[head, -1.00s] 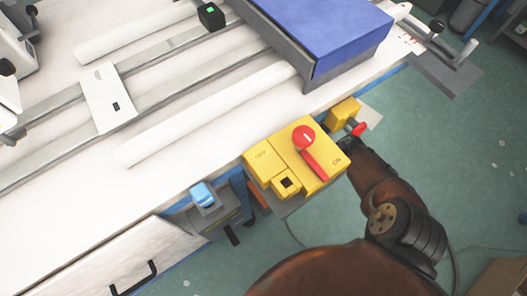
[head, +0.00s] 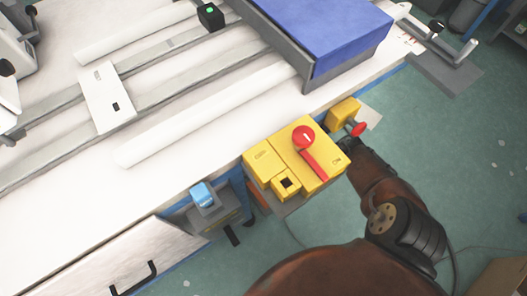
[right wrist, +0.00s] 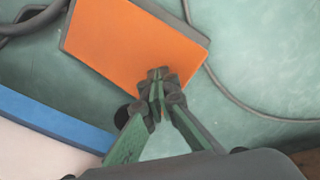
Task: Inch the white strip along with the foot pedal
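A flat orange plate with a dark rim, apparently the foot pedal (right wrist: 125,42), lies above the green floor in the right wrist view. My right gripper (right wrist: 157,78) is over its lower edge, with its dark fingertips together and nothing seen between them. I cannot tell whether the tips touch the plate. In the head view the right arm reaches in from the lower right, and its gripper is hidden beside the yellow switch box. Two long white strips lie on the white table, a near one (head: 205,118) and a far one (head: 135,35); I cannot tell which is the task's. My left gripper is not in view.
The yellow switch box (head: 262,160) with a red lever, a smaller yellow box with a red button (head: 345,112) and a blue switch (head: 202,194) stick out at the table's front edge. A blue block (head: 325,35) stands on the table. A cable (right wrist: 235,100) runs by the plate.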

